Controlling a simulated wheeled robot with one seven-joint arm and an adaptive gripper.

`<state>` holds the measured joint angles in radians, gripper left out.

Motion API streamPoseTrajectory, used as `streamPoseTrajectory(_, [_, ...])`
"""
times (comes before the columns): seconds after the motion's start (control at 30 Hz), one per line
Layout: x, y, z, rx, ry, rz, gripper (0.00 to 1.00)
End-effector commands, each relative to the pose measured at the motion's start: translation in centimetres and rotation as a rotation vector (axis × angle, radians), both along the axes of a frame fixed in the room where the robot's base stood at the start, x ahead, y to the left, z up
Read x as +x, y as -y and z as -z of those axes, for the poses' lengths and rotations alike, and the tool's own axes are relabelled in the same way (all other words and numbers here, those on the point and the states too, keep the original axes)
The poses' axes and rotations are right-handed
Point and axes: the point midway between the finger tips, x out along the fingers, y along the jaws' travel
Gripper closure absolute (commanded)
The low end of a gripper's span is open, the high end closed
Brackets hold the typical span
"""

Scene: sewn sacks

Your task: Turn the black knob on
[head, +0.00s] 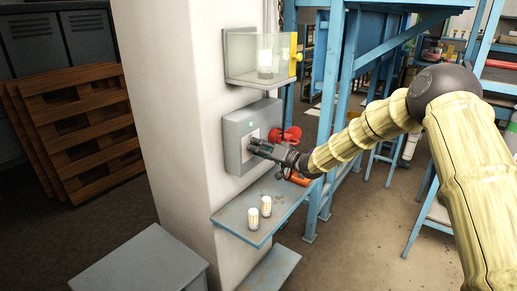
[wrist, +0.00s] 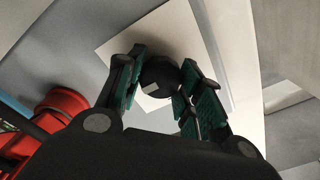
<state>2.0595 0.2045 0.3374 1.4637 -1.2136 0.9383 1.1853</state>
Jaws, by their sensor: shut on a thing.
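The black knob (wrist: 160,78) sits on a pale square plate (wrist: 185,30) in the wrist view, with a small light mark on its face. My gripper (wrist: 161,88) has its fingers on both sides of the knob and is shut on it. In the head view my gripper (head: 253,145) reaches the front of the grey box (head: 234,152) on the white pillar and hides the knob there. A small green light (head: 251,124) shows on the box above the plate.
A red part (head: 291,134) sticks out from the box's right side, close to my gripper; it also shows in the wrist view (wrist: 65,115). A clear-walled holder (head: 243,60) is above. A blue shelf (head: 240,219) with two small cylinders (head: 259,210) is below.

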Motion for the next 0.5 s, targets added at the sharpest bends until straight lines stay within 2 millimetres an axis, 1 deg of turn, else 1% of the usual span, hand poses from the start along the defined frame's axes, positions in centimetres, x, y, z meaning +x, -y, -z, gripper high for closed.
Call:
streamPoseTrajectory(0.03, [0.13,0.13,-0.20,0.002,0.002,0.003,0.88])
streamPoseTrajectory(0.07, [0.13,0.13,-0.20,0.002,0.002,0.003,0.62])
streamPoseTrajectory(0.1, [0.13,0.13,-0.20,0.002,0.002,0.003,0.55])
streamPoseTrajectory(0.17, [0.11,0.12,-0.18,0.001,0.002,0.002,0.44])
streamPoseTrajectory(0.2, [0.10,0.10,-0.16,0.001,0.002,0.002,0.42])
streamPoseTrajectory(0.5, [0.00,0.10,-0.06,0.000,0.001,0.001,0.42])
